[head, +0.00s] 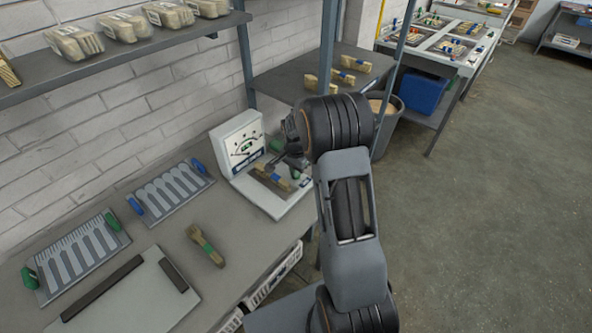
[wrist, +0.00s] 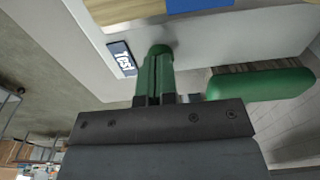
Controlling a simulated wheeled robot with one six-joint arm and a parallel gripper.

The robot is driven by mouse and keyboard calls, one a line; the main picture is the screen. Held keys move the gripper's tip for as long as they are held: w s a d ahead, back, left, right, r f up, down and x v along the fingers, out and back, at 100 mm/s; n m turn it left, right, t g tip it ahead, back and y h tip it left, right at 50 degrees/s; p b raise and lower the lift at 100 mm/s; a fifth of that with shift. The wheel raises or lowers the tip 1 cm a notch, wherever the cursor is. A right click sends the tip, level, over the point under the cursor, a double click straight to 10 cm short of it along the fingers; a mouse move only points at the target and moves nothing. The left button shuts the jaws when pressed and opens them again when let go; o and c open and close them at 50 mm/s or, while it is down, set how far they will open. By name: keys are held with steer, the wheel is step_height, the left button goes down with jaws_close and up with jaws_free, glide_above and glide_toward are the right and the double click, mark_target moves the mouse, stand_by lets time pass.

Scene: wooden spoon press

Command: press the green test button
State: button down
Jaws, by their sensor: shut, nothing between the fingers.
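The test press is a white device with an upright dial panel (head: 239,141) and a flat white base (head: 282,207) on the bench. A bundle of wooden spoons (head: 270,180) lies on its base. In the wrist view, a blue label reading "Test" (wrist: 121,58) is on the white base. My gripper (wrist: 158,50) is shut and empty, its green fingers together, with tips at the white surface right beside the label. No separate green button can be made out; the fingertips cover that spot. I cannot tell contact or pressing. In the head view, my wrist partly covers the press.
A long green grip (wrist: 262,84) is close beside my fingers. A banded spoon bundle (head: 205,245) and racks of spoon shapes (head: 170,192) lie on the bench left of the press. A shelf with wrapped bundles (head: 125,25) hangs above. A bin (head: 388,125) stands behind my arm.

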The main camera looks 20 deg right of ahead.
step_height(320, 180, down, 2)
steer(key=shift+b, duration=0.9)
steer(key=shift+s+f, duration=0.15)
steer(key=shift+s, duration=0.05)
steer(key=shift+r+p, duration=0.4)
steer(key=shift+r, duration=0.1)
step_height(320, 180, up, 14)
steer(key=p, duration=0.1)
steer(key=shift+a, duration=0.25)
steer(key=shift+w, duration=0.1)
stand_by(0.7)
